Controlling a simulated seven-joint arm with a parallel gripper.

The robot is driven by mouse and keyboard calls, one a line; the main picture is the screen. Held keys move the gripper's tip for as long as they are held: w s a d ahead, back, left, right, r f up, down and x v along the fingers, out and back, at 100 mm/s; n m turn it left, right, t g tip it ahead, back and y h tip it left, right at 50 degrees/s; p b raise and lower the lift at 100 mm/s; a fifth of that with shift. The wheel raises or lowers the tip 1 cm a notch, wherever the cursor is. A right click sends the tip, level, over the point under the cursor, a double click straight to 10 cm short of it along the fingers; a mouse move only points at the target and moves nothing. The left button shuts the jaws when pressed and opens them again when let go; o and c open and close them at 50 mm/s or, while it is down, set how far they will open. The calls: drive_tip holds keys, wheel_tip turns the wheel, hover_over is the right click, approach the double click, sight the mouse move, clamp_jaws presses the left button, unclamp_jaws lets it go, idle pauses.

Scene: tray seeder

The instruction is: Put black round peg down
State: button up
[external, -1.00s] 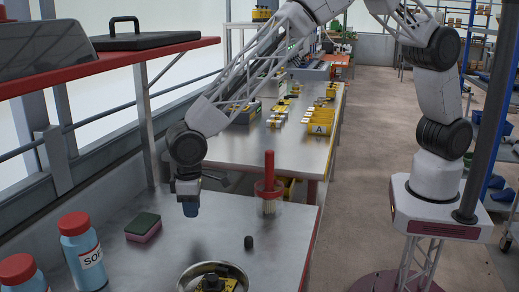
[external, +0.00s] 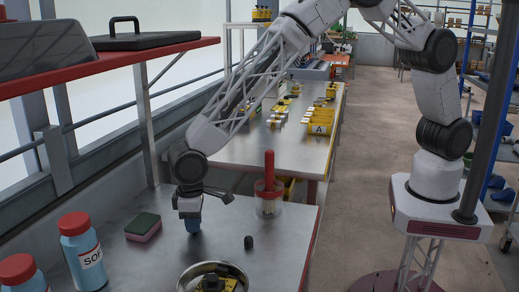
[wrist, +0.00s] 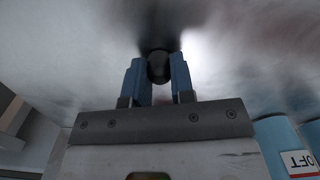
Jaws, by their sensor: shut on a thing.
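My gripper (external: 193,227) is low over the metal table, with its blue fingertips close to the surface. In the wrist view the two blue fingers (wrist: 158,75) are shut on the black round peg (wrist: 158,66), whose dark round end shows between the tips. In the external view the held peg is hidden by the fingers. I cannot tell whether it touches the table. Another small black round piece (external: 248,242) stands on the table to the right of my gripper.
A green and pink sponge (external: 144,228) lies left of my gripper. Blue bottles with red caps (external: 83,252) stand at the front left. A metal bowl (external: 240,271) with yellow and black parts is in front. A clear container with a red-handled brush (external: 269,190) stands behind right.

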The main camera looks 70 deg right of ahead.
drive_tip(key=shift+f, duration=0.1)
drive_tip(key=o, duration=0.9)
wheel_tip(320, 180, up, 12)
drive_tip(key=shift+r, duration=0.15)
idle(0.5)
idle(0.7)
